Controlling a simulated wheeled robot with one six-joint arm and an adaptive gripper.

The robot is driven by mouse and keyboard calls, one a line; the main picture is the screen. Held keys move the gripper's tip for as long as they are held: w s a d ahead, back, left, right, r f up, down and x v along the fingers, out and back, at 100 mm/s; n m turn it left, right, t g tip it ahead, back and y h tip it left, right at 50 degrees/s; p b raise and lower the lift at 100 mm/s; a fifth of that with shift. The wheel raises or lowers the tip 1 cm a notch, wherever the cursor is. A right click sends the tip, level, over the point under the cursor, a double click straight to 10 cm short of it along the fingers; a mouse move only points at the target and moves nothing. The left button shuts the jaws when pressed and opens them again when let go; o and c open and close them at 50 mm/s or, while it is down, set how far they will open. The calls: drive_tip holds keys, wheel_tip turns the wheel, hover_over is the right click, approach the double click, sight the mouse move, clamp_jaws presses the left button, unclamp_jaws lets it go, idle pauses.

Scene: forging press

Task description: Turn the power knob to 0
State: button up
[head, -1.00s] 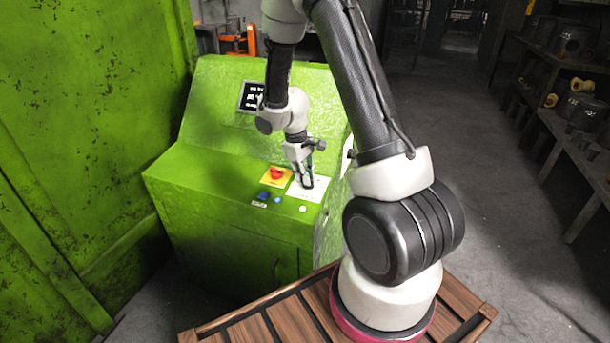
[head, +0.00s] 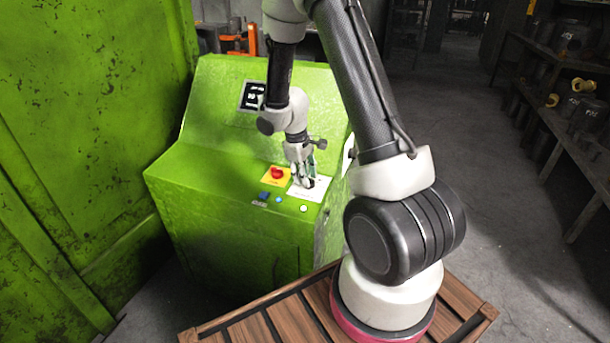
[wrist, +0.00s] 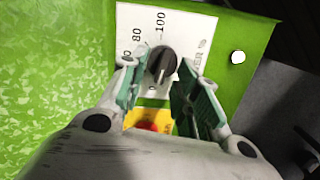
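The power knob (wrist: 161,62) is a black dial with a pale pointer line on a white scale plate (wrist: 130,18) in the wrist view. The marks 80 and 100 show; the rest of the scale is partly hidden by my fingers. The pointer line is toward the lower side of the picture, near a partly covered mark that I cannot read surely. My gripper (wrist: 157,68) is open, with one green-padded finger on each side of the knob and a gap visible on the right. In the head view my gripper (head: 307,180) is down at the white plate (head: 318,192), hiding the knob.
A red emergency button (head: 277,173) on a yellow plate sits just left of the gripper. A blue switch (head: 265,196), a small blue light (head: 278,200) and a white button (head: 303,209) are in front. A small screen (head: 252,96) is on the sloped green panel.

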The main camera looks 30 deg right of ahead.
sight(299, 189)
wheel_tip(299, 189, up, 12)
drive_tip(key=a, duration=0.2)
idle(0.4)
drive_tip(key=shift+f, duration=0.1)
